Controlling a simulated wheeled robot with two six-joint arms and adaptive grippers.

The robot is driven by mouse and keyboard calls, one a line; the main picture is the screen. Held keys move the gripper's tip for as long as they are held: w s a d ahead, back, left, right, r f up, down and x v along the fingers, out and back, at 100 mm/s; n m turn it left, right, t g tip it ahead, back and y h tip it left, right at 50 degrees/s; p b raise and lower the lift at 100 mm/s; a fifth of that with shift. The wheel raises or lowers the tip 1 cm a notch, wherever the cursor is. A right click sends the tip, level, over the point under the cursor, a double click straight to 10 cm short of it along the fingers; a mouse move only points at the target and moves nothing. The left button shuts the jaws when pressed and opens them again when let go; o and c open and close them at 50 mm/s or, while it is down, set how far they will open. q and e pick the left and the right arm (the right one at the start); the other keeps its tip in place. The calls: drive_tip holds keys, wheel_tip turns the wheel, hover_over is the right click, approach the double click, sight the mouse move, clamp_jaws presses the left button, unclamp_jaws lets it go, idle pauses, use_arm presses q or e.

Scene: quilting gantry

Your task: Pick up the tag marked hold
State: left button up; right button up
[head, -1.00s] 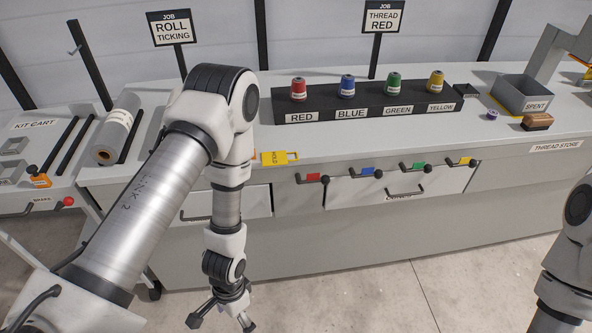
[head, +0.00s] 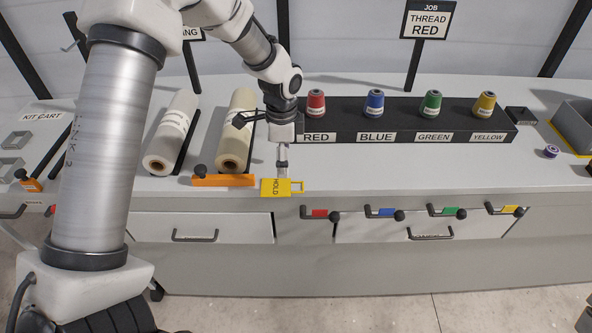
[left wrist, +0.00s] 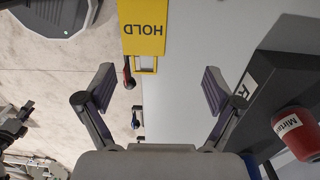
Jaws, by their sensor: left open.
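The yellow tag marked HOLD (head: 274,188) lies at the front edge of the counter, with a small open loop at its right end. In the left wrist view the tag (left wrist: 143,30) shows upside down at the top, beyond the fingertips. My left gripper (head: 264,145) is just above and behind the tag, apart from it. In the left wrist view its two fingers (left wrist: 158,78) are spread wide with nothing between them. My right gripper is out of view.
An orange block with a dark knob (head: 224,181) sits left of the tag, by two pale rolls, the nearer being (head: 236,135). A black rack (head: 340,133) holds red, blue, green and yellow spools behind. Coloured handles (head: 320,214) jut from the counter front.

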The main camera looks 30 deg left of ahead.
sight(278, 187)
use_arm(q)
drive_tip(key=s, duration=0.1)
drive_tip(key=s+f+p, duration=0.1)
drive_tip(key=s, duration=0.2)
drive_tip(key=shift+s+a+f, duration=0.1)
drive_tip(key=shift+s+f, duration=0.15)
drive_tip(key=shift+s+f+p, duration=0.2)
drive_tip(key=shift+f+p, duration=0.2)
drive_tip(key=shift+f, duration=0.35)
drive_tip(key=w+f, duration=0.2)
drive_tip(key=f, duration=0.1)
drive_tip(key=shift+w, duration=0.1)
drive_tip(key=shift+w+f, duration=0.15)
drive_tip(key=shift+w, duration=0.15)
drive_tip(key=shift+s+r, duration=0.45)
drive_tip(key=shift+s, duration=0.25)
drive_tip(key=shift+w+f, duration=0.45)
drive_tip(key=shift+f, duration=0.05)
drive_tip(key=shift+s+r, duration=0.15)
drive_tip(key=shift+s, duration=0.05)
drive_tip(key=c, duration=1)
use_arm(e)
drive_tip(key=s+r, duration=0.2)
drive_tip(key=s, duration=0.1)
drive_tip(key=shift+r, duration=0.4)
